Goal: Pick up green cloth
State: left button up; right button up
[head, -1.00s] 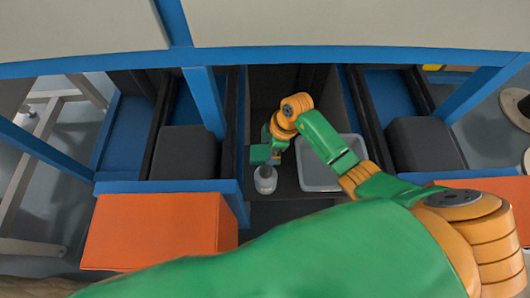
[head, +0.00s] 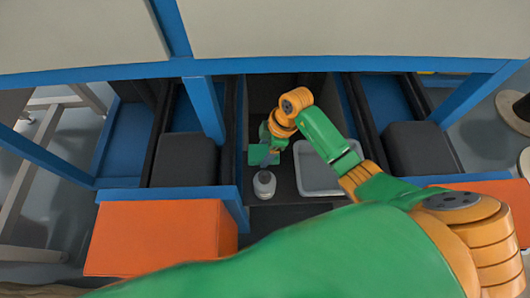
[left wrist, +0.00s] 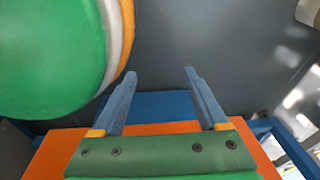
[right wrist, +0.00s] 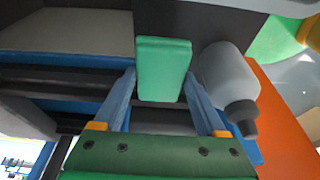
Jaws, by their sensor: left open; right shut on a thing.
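The green cloth (head: 255,155) is a small flat green piece at the left of the dark recess in the head view. In the right wrist view the cloth (right wrist: 163,68) stands between the fingertips, which are on its two sides. My right gripper (head: 268,156) reaches down into the recess and is shut on the cloth; its fingers (right wrist: 160,85) show in the right wrist view. My left gripper (left wrist: 156,85) is open and empty in the left wrist view, away from the cloth. It cannot be made out in the head view.
A white-grey bottle (head: 264,185) stands close to the cloth and shows beside the right finger (right wrist: 228,75). A grey tray (head: 320,188) is to the right. Orange boxes (head: 160,238) and blue frame bars (head: 203,108) border the recess.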

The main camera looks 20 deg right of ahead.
aim_at(265, 152)
notch_tip(265, 152, up, 9)
jog(key=p, duration=0.2)
jog(key=shift+p, duration=0.3)
pick_arm(q)
jog(key=shift+g+h, duration=0.3)
jog(key=shift+g, duration=0.1)
jog(key=s+d+r, duration=0.1)
jog(key=r, duration=0.1)
jog(key=s+d+r, duration=0.2)
jog(key=shift+d+p, duration=0.15)
jog(key=shift+p, duration=0.15)
pick_arm(e)
jog(key=s+d, duration=1.2)
jog(key=shift+s+d+f, duration=0.2)
jog(key=shift+s+d, duration=0.15)
jog(key=shift+d, duration=0.05)
jog(key=o, duration=0.6)
jog(key=c, duration=0.3)
